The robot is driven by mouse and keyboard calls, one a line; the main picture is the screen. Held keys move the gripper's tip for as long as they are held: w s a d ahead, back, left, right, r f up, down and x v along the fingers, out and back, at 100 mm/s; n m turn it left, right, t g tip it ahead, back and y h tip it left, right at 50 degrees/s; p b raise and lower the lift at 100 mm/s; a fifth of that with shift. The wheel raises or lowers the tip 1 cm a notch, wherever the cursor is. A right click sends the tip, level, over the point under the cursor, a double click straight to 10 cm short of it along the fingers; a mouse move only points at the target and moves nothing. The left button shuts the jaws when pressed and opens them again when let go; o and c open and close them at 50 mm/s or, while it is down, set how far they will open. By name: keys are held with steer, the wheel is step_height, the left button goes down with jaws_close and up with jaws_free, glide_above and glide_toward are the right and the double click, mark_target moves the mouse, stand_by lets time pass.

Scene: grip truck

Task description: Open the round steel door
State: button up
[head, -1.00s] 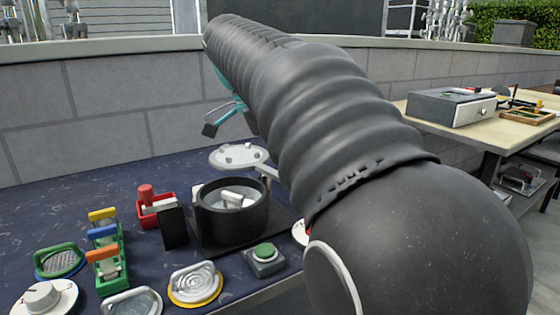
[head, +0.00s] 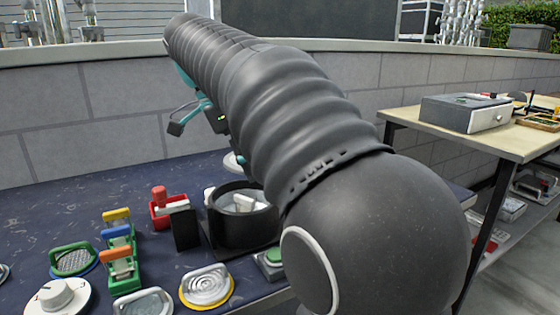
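A round, pale steel disc (head: 231,162) shows behind the black pot, mostly hidden by my arm; it looks like a hinged round door, standing off the pot's mouth. The black round pot (head: 232,224) has an open top, with a pale block (head: 243,203) inside. My gripper (head: 190,115) is partly in view above and left of the disc. One teal linkage with a dark pad shows, apart from everything on the table. The rest of it is hidden behind my arm, so its opening cannot be told.
Left of the pot are a red-handled clamp (head: 160,200), several coloured latches (head: 118,240), round handled plates (head: 207,287) and a white knob (head: 57,298). A green button (head: 272,258) sits close right. A grey wall (head: 100,110) stands behind; a side table (head: 430,135) is at right.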

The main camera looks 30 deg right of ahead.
steer(key=shift+w+a, duration=0.3)
steer(key=shift+a, duration=0.35)
steer(key=shift+w+a, duration=0.35)
steer(key=shift+a, duration=0.3)
steer(key=shift+w+a, duration=0.3)
steer(key=shift+a, duration=0.35)
steer(key=shift+s, duration=0.1)
